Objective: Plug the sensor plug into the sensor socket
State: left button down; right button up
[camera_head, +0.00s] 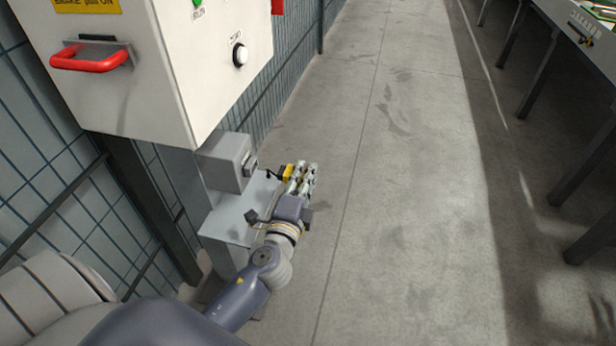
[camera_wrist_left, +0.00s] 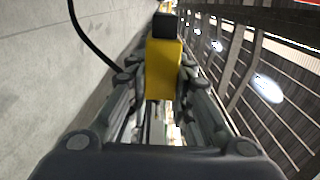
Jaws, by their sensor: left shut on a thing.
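The sensor plug is a yellow block (camera_head: 287,172) with a black end, and it also shows in the left wrist view (camera_wrist_left: 162,72). My left gripper (camera_head: 298,176) is shut on it, with a finger on each side of the yellow body in the wrist view. The sensor socket seems to be the dark port (camera_head: 250,164) on the right face of a small grey box. In the head view the plug is just right of the port, with what looks like a small gap. The socket cannot be made out in the wrist view. My right gripper is out of view.
A grey shelf plate (camera_head: 228,222) lies below the socket box. A large white cabinet (camera_head: 150,75) with a red handle (camera_head: 90,60) hangs above it. A mesh fence (camera_head: 60,190) stands behind. A black cable (camera_wrist_left: 88,38) curves beside the plug. The floor to the right is clear.

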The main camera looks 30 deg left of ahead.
pick_arm(q)
jog(key=shift+s+a, duration=0.2)
jog(key=shift+a, duration=0.6)
jog(key=shift+s+a, duration=0.15)
jog(key=shift+a, duration=0.65)
jog(key=shift+s+a, duration=0.2)
jog(key=shift+a, duration=0.6)
jog(key=shift+s+a+r, duration=0.1)
jog(key=shift+s+a, duration=0.1)
jog(key=shift+a, duration=0.55)
jog(key=shift+s+a, duration=0.15)
jog(key=shift+a, duration=0.55)
jog(key=c, duration=1.3)
grip_release()
jog(key=shift+c, duration=0.2)
jog(key=shift+s, duration=0.15)
send_near(282, 178)
jog(key=shift+w+a, duration=0.8)
jog(key=shift+a, duration=0.25)
jog(key=shift+w+a, duration=0.8)
jog(key=shift+a, duration=0.25)
